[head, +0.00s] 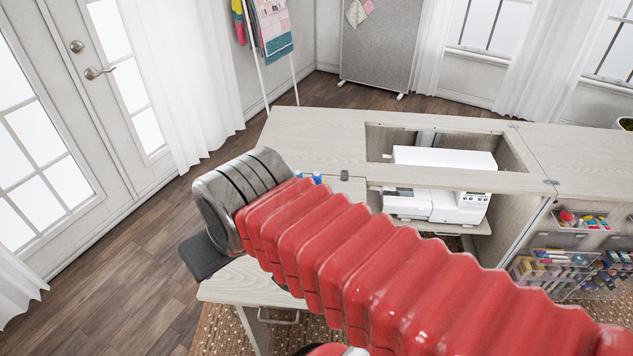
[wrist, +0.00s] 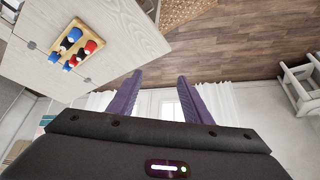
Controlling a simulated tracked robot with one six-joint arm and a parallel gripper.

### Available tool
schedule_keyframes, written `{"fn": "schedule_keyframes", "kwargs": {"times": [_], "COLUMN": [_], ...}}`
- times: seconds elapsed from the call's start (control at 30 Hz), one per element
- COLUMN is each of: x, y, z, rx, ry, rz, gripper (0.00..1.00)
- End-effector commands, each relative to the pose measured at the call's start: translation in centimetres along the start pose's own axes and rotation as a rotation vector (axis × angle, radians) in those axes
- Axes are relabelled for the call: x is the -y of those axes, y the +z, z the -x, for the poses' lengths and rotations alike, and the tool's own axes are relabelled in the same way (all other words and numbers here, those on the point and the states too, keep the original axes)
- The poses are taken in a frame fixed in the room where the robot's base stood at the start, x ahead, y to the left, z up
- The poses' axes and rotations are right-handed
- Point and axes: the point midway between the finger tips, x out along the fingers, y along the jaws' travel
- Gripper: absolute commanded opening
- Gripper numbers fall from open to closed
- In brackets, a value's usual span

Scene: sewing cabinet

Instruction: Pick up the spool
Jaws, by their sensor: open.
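In the wrist view, several spools stand together at the upper left, among them a red spool (wrist: 90,47) and a blue spool (wrist: 75,34). They are on a small wooden tray (wrist: 54,56) on the pale tabletop. Which spool the task means cannot be told. My gripper (wrist: 160,76) has two purple fingers spread apart, with nothing between them. It is away from the spools, which are off to its left. In the head view, blue spool tops (head: 317,178) show just behind my red-sleeved arm, which hides the rest of the tray.
The pale cabinet top (head: 310,130) has an opening holding a white sewing machine (head: 430,205). Thread racks (head: 560,262) hang on the right. A glass door (head: 60,120) and white curtains are at the left. Wooden floor lies clear left of the cabinet.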

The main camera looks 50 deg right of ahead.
Motion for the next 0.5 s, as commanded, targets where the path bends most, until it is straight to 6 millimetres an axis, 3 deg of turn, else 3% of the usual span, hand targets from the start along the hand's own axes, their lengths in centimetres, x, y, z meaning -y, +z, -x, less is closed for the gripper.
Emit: {"fn": "schedule_keyframes", "kwargs": {"times": [0.17,0.5], "x": [-1.7,-6.5], "y": [-2.1,-8.3], "z": [-0.5,-2.9], "rx": [0.017,0.047], "ry": [0.008,0.039], "rz": [-0.180,-0.765], "gripper": [0.52,0.52]}}
